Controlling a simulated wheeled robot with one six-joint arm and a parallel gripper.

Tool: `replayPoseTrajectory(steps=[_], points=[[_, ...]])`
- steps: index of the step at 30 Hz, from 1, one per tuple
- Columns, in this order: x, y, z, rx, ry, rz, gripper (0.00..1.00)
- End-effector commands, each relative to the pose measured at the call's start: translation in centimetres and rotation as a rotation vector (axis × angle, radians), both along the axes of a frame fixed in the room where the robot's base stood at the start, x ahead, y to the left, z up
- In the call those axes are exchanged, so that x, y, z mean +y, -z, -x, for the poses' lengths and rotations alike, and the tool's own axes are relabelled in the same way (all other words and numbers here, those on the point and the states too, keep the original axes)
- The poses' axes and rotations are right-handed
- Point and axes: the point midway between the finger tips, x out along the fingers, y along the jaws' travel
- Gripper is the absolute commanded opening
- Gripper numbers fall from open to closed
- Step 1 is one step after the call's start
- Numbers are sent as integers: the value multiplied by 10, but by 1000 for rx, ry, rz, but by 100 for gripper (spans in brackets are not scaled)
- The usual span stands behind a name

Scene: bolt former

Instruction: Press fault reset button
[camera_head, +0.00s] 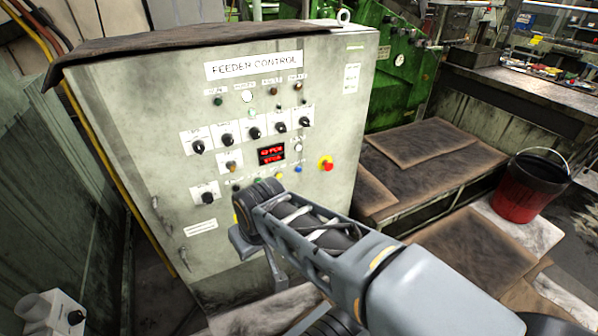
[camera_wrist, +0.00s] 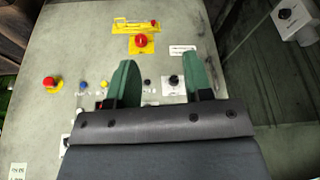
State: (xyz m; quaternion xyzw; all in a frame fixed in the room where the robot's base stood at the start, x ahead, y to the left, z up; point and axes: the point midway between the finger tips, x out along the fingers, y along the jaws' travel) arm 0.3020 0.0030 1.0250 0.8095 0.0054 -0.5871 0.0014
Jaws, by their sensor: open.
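The grey feeder control cabinet (camera_head: 230,110) carries a row of small push buttons, including a blue button (camera_head: 298,169) and a yellow button (camera_head: 281,177). The labels are too small to read, so I cannot tell which is fault reset. In the wrist view the panel appears turned over, with the blue button (camera_wrist: 82,87) and the yellow button (camera_wrist: 102,85) left of my gripper (camera_wrist: 160,80). My gripper is open and empty, its two green fingers pointing at the panel. Small black buttons (camera_wrist: 147,83) and a black selector knob (camera_wrist: 173,81) show between the fingers. Contact cannot be judged.
A red emergency stop (camera_head: 326,164) sits right of the button row, below several black knobs (camera_head: 254,132). Another red button (camera_wrist: 141,41) on a yellow plate shows beyond the fingers. A red bucket (camera_head: 530,185) stands at the right, beside a low platform (camera_head: 420,165).

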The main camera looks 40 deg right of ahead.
Motion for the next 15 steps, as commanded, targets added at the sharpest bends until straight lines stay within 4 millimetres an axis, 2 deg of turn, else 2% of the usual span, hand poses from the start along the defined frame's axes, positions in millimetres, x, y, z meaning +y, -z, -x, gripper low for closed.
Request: replayPoseTrajectory(steps=[1, 12, 15], points=[[0, 0, 0, 0, 0, 0, 41], [0, 0, 0, 0, 0, 0, 6], [0, 0, 0, 0, 0, 0, 0]])
